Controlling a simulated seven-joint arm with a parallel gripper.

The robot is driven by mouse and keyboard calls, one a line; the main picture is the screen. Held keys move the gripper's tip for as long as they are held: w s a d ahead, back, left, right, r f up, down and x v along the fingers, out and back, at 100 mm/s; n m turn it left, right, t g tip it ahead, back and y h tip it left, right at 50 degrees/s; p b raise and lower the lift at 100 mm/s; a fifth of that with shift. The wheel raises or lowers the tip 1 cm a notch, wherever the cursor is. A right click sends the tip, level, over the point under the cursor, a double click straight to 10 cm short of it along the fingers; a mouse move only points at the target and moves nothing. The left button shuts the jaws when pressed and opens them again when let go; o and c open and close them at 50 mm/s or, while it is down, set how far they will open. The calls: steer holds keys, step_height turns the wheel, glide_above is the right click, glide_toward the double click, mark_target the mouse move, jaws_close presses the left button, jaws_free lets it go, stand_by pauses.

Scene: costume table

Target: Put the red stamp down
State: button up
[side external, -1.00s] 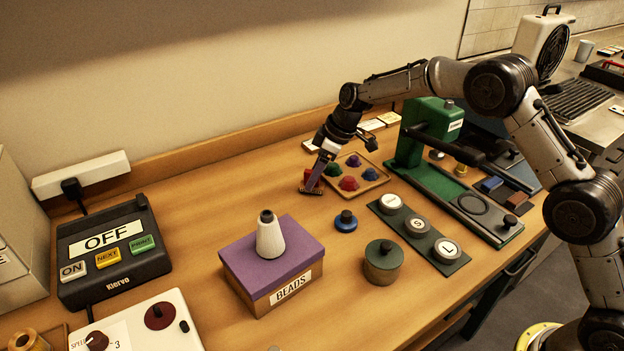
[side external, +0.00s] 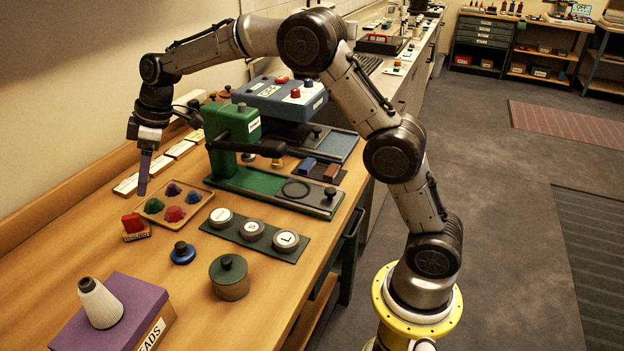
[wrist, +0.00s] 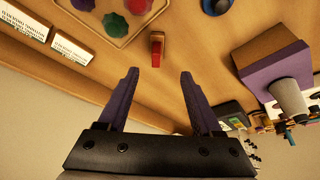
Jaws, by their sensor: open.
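The red stamp (side external: 132,222) stands on the wooden table, left of the tray of coloured knobs. Lettering shows on its brown base but is too small to read surely. In the wrist view the stamp (wrist: 157,47) lies beyond the fingertips, centred between them and apart from them. My gripper (side external: 143,190) is raised above the table near the stamp, with its purple fingers pointing down. In the wrist view my gripper (wrist: 158,73) is open, with nothing between its fingers.
The tray (side external: 209,192) of coloured knobs is close by. A blue knob (side external: 182,253), a round green pot (side external: 229,278) and a purple-lidded box (side external: 110,312) stand nearer. A green press (side external: 232,140) stands behind. Bare table lies around the stamp.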

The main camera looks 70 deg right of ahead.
steer(key=s+d+r+m, duration=0.1)
steer(key=s+r, duration=0.2)
steer(key=s, duration=0.3)
steer(key=s+d+r+m+t+h, duration=0.1)
steer(key=s+r+m, duration=0.15)
steer(key=s, duration=0.35)
steer(key=s+d+r+m, duration=0.1)
steer(key=s+d+r, duration=0.1)
steer(key=s+r, duration=0.35)
steer(key=s+d+f+m+h, duration=0.1)
steer(key=s+f+m, duration=0.1)
steer(key=s, duration=0.9)
steer(key=s+d+f+m+t+h, duration=0.1)
steer(key=s+f, duration=0.3)
steer(key=s, duration=0.7)
steer(key=shift+s+d+f+m, duration=0.15)
steer(key=shift+d+f+m, duration=0.1)
steer(key=shift+d+m, duration=0.35)
